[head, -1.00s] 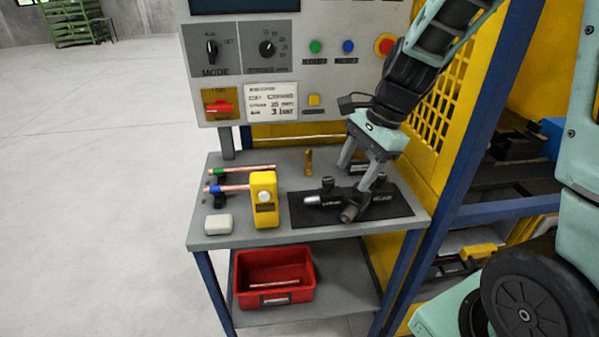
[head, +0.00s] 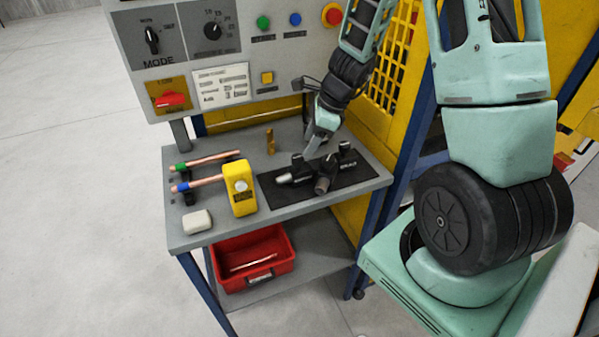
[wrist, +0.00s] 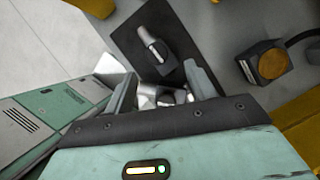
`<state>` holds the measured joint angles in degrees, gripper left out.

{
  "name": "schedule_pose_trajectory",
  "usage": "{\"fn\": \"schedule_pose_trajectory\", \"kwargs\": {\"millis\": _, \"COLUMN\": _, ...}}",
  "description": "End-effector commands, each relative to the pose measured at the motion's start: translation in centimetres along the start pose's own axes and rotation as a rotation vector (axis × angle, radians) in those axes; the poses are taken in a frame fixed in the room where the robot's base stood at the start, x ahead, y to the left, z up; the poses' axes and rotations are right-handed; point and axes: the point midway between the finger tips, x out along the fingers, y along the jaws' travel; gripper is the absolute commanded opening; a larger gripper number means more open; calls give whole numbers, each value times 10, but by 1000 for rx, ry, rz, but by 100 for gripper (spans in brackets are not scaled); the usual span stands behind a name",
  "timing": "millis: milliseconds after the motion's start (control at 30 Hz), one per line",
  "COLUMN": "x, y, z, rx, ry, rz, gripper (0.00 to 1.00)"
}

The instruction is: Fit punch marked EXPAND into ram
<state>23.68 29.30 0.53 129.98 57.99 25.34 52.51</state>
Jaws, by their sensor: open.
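My gripper (head: 311,150) is open above the back of the mat. In the wrist view, my gripper (wrist: 163,84) has its fingers spread, with a metallic part (wrist: 152,98) showing between them. I cannot identify the ram.
A red bin (head: 225,258) is below. The control panel (head: 230,60) rises behind.

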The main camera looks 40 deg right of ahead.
Motion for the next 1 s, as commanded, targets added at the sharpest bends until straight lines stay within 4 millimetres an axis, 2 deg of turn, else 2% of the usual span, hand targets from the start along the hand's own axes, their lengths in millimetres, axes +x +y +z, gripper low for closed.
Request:
{"fn": "schedule_pose_trajectory", "kwargs": {"millis": 100, "x": 14, "y": 0, "z": 0, "rx": 1, "ry": 0, "rz": 1, "gripper": 56}}
{"fn": "schedule_pose_trajectory", "kwargs": {"millis": 267, "x": 23, "y": 1, "z": 1, "rx": 0, "ry": 0, "rz": 1, "gripper": 56}}
{"fn": "schedule_pose_trajectory", "kwargs": {"millis": 600, "x": 67, "y": 2, "z": 2, "rx": -1, "ry": 0, "rz": -1, "gripper": 56}}
{"fn": "schedule_pose_trajectory", "kwargs": {"millis": 867, "x": 71, "y": 2, "z": 3, "rx": -2, "ry": 0, "rz": -1, "gripper": 56}}
{"fn": "schedule_pose_trajectory", "kwargs": {"millis": 900, "x": 71, "y": 2, "z": 3, "rx": -2, "ry": 0, "rz": -1, "gripper": 53}}
{"fn": "schedule_pose_trajectory", "kwargs": {"millis": 1000, "x": 70, "y": 2, "z": 3, "rx": -2, "ry": 0, "rz": -1, "gripper": 25}}
